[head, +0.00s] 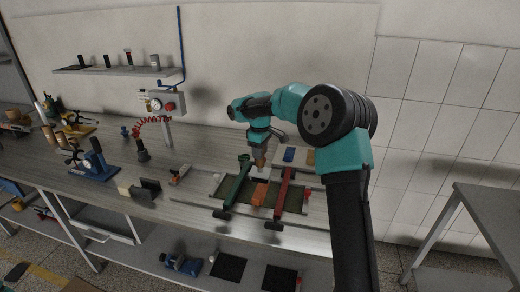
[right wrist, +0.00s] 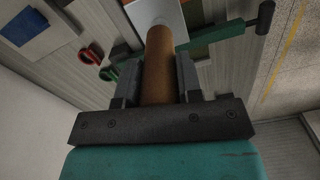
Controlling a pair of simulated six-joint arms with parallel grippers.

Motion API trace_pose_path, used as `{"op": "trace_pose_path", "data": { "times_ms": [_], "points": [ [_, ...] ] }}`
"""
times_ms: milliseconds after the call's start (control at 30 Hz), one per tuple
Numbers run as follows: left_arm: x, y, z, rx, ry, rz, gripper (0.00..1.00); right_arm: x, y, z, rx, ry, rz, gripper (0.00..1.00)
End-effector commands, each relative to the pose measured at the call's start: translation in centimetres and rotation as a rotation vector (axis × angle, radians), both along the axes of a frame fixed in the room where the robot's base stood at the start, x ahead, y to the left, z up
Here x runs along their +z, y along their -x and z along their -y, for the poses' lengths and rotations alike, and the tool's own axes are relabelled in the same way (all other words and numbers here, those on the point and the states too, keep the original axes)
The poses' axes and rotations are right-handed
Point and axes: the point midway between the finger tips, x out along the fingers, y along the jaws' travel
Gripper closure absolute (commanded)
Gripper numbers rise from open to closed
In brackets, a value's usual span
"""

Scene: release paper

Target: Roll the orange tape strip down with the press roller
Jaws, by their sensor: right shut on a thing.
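My right gripper (head: 261,149) is shut on the brown handle of the press roller (head: 260,160). In the right wrist view the brown handle (right wrist: 158,66) stands between the two dark fingers (right wrist: 158,82), with a pale, flat-looking part at its far end. The roller is over the work board, between a green bar (head: 236,182) and a red bar (head: 283,190). The orange tape strip (head: 260,195) lies nearer the front edge, just in front of the roller. I cannot tell whether the roller touches the board. My left gripper is not in view.
A blue block (head: 289,154) and a tan block lie behind the red bar. A dark block (head: 147,190) and a small orange tool (head: 179,174) stand left of the board. A blue-based press (head: 95,166) and a gauge with a red coiled hose (head: 152,122) are farther left.

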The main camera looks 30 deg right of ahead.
Motion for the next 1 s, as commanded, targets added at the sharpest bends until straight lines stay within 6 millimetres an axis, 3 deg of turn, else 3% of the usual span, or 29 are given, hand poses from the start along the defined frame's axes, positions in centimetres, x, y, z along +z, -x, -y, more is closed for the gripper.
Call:
{"op": "trace_pose_path", "data": {
  "times_ms": [600, 1000],
  "points": [
    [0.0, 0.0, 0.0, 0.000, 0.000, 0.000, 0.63, -4.4, 0.0, 0.0, 0.000, 0.000, 0.000, 1.00],
    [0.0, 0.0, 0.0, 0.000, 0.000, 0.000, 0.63, -4.7, 0.0, 0.0, 0.000, 0.000, 0.001, 1.00]
  ]
}}
